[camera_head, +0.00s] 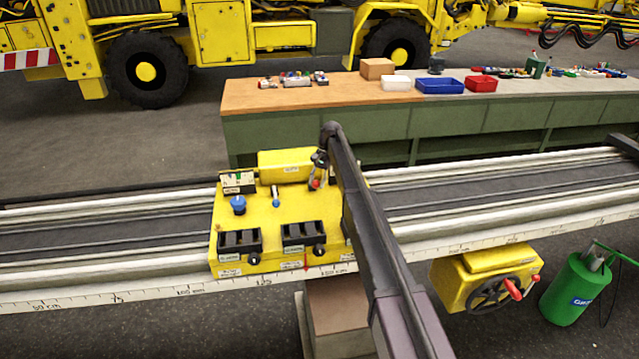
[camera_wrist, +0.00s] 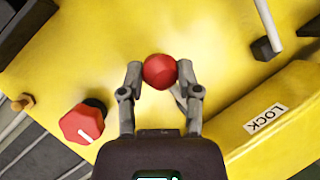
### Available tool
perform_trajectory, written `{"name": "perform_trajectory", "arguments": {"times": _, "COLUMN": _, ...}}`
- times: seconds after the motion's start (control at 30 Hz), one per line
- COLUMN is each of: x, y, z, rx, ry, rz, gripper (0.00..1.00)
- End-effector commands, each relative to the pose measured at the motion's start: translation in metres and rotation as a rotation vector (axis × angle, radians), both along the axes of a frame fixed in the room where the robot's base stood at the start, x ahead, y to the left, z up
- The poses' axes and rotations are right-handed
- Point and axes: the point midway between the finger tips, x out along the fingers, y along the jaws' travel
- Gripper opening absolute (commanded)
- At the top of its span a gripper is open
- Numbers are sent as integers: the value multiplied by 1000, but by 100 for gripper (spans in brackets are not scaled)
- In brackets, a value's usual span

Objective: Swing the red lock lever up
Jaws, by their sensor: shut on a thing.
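The red lock lever shows its round red knob (camera_wrist: 160,71) in the wrist view, above the yellow carriage (camera_wrist: 110,50). My gripper (camera_wrist: 160,78) has its two fingers on either side of the knob and is shut on it. In the head view my gripper (camera_head: 319,168) is at the top right part of the yellow carriage (camera_head: 262,215), with a bit of the red knob (camera_head: 315,184) showing under it. The lever's shaft is mostly hidden. A label reading LOCK (camera_wrist: 266,118) is on a yellow block to the right of my gripper in the wrist view.
A red dial (camera_wrist: 83,123) sits left of my gripper. A blue knob (camera_head: 238,204) and a blue-tipped lever (camera_head: 276,198) stand on the carriage. The carriage sits on a long rail (camera_head: 480,190). A workbench (camera_head: 300,98) with bins is behind. My arm hides the carriage's right side.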

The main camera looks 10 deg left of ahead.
Motion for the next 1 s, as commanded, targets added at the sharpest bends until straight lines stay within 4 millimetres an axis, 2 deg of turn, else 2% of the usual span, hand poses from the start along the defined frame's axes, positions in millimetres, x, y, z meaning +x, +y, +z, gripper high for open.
{"name": "perform_trajectory", "arguments": {"times": 0.37, "x": 0, "y": 7, "z": -1, "rx": -10, "ry": -3, "rz": 7, "gripper": 0}}
{"name": "perform_trajectory", "arguments": {"times": 0.4, "x": -1, "y": 8, "z": -1, "rx": -11, "ry": -3, "rz": 8, "gripper": 56}}
{"name": "perform_trajectory", "arguments": {"times": 0.47, "x": -1, "y": 9, "z": -1, "rx": -10, "ry": -2, "rz": 9, "gripper": 74}}
{"name": "perform_trajectory", "arguments": {"times": 0.5, "x": -2, "y": 10, "z": 0, "rx": -9, "ry": -2, "rz": 9, "gripper": 79}}
{"name": "perform_trajectory", "arguments": {"times": 0.83, "x": -3, "y": 13, "z": 0, "rx": -7, "ry": -2, "rz": 13, "gripper": 79}}
{"name": "perform_trajectory", "arguments": {"times": 1.0, "x": -12, "y": 5, "z": -1, "rx": -7, "ry": -10, "rz": 14, "gripper": 79}}
